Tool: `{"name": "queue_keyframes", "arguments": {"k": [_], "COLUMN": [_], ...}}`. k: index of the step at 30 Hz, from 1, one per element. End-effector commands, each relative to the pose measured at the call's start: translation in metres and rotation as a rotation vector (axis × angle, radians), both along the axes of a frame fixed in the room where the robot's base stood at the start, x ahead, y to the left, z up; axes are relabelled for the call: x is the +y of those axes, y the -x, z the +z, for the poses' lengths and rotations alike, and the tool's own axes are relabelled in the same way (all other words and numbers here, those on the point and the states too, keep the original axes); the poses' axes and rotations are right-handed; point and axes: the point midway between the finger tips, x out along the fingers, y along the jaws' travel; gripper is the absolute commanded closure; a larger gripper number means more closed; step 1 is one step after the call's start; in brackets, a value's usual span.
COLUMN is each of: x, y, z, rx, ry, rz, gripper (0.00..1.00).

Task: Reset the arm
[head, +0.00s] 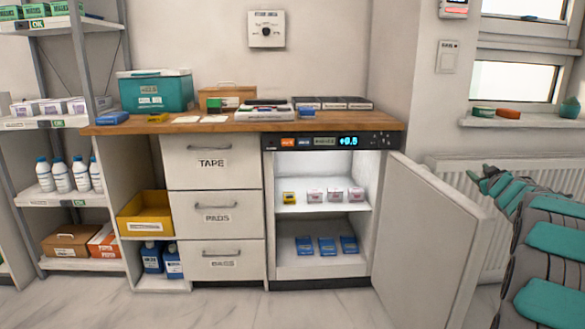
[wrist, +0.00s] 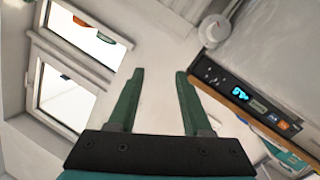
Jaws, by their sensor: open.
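My gripper (wrist: 158,95) shows in the wrist view with its two green fingers spread apart and nothing between them. In the head view my teal and grey arm comes in from the right edge, and my gripper (head: 483,176) is at its far end, beside the open cabinet door and in front of the radiator. The wrist view appears tilted, with the window at left and the fridge's display panel at right.
The white door (head: 425,240) of the lit cabinet (head: 320,215) stands open between the shelves and my arm. Small boxes sit on its two levels. A wooden counter (head: 200,126) holds boxes and trays. A radiator (head: 450,185) and window sill (head: 520,119) are at right. The front floor is clear.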

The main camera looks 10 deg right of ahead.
Motion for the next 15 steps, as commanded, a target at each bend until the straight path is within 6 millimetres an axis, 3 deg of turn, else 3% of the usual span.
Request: {"name": "queue_keyframes", "arguments": {"k": [2,7,11,15], "x": [0.019,0.054,0.089,0.137], "y": [0.003,0.021,0.046,0.086], "z": [0.014,0.020,0.011,-0.010], "rx": [0.032,0.131,0.233,0.365], "ry": [0.008,-0.004,-0.042,-0.112], "rz": [-0.057,-0.171,-0.243,-0.303], "gripper": [0.50,0.50,0.50,0.50]}}
